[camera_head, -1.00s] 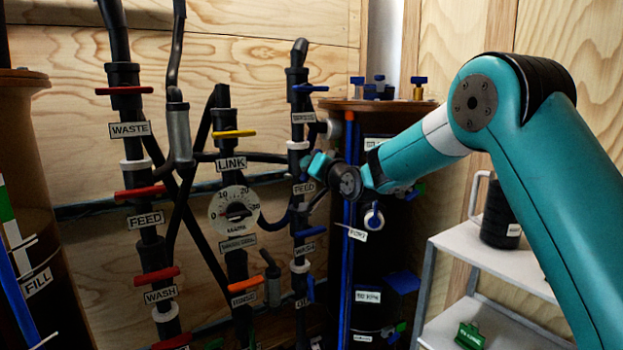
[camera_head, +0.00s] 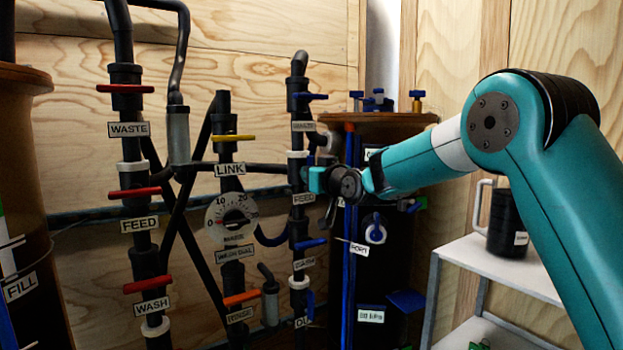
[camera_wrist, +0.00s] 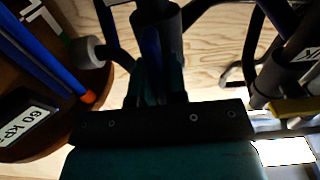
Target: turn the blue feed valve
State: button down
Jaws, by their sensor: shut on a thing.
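The blue feed valve's handle (camera_wrist: 152,48) shows dark blue between my fingers in the wrist view. It sits on the right-hand black pipe (camera_head: 299,228), just above that pipe's FEED label (camera_head: 302,198). My gripper (camera_head: 311,179) reaches this pipe from the right and is shut on the handle. In the head view my gripper hides the handle, so its angle is hard to read there. The wrist view is dark around the fingers (camera_wrist: 157,85).
Another blue handle (camera_head: 311,96) sits above and one (camera_head: 310,244) below on the same pipe. A gauge dial (camera_head: 232,216) and red-handled pipes stand left. A dark barrel (camera_head: 395,280) stands close on the right. A white shelf (camera_head: 500,265) is farther right.

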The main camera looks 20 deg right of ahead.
dwell(0.4)
jog(key=c, duration=1.2)
grip_release()
jog(key=shift+o, duration=0.2)
jog(key=v, duration=1.7)
jog(key=shift+s+b, duration=0.2)
jog(key=shift+b, duration=0.25)
